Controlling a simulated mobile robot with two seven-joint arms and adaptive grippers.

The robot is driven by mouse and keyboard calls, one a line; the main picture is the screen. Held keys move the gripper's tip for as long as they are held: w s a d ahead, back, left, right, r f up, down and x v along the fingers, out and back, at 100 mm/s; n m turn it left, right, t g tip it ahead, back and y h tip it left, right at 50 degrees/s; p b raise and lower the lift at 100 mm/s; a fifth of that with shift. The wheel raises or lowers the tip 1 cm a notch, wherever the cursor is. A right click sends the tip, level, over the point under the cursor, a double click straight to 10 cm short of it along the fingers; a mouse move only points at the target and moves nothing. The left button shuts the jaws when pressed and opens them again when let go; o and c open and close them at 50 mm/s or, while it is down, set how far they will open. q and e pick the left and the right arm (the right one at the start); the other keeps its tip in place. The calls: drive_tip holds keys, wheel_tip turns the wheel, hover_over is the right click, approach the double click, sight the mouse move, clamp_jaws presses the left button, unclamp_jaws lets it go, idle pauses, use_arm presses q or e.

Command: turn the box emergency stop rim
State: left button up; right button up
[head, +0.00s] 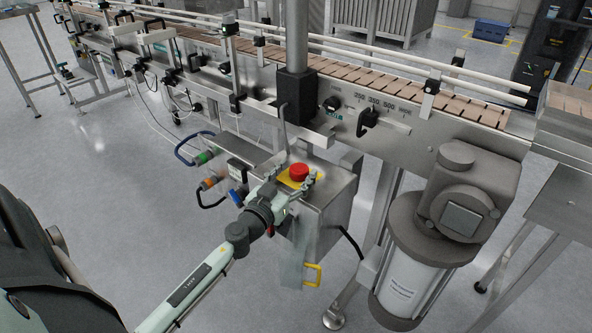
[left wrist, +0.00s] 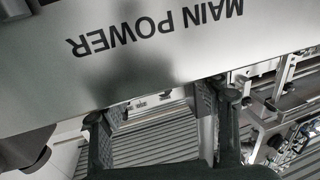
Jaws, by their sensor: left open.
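The emergency stop has a red button (head: 299,170) on a yellow base (head: 287,181). It sits on top of a grey metal control box (head: 325,207) below the conveyor. My left gripper (head: 301,184) is at the near side of the button, low over the box top, with its fingers apart. I cannot tell whether a finger touches the rim. In the left wrist view the open fingers (left wrist: 162,108) show nothing held between them, and the button does not show. A metal panel there bears upside-down "MAIN POWER" lettering (left wrist: 155,30). My right gripper is not in view.
The conveyor (head: 385,85) runs behind the box, with a dark post clamp (head: 296,95) just behind it. A motor unit (head: 455,205) stands to the right. Handles and coloured knobs (head: 204,157) stick out left of the box. A yellow handle (head: 313,274) is below.

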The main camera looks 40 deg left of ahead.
use_arm(q)
drive_tip(key=shift+w, duration=0.15)
drive_tip(key=shift+c, duration=0.6)
drive_tip(key=c, duration=1.1)
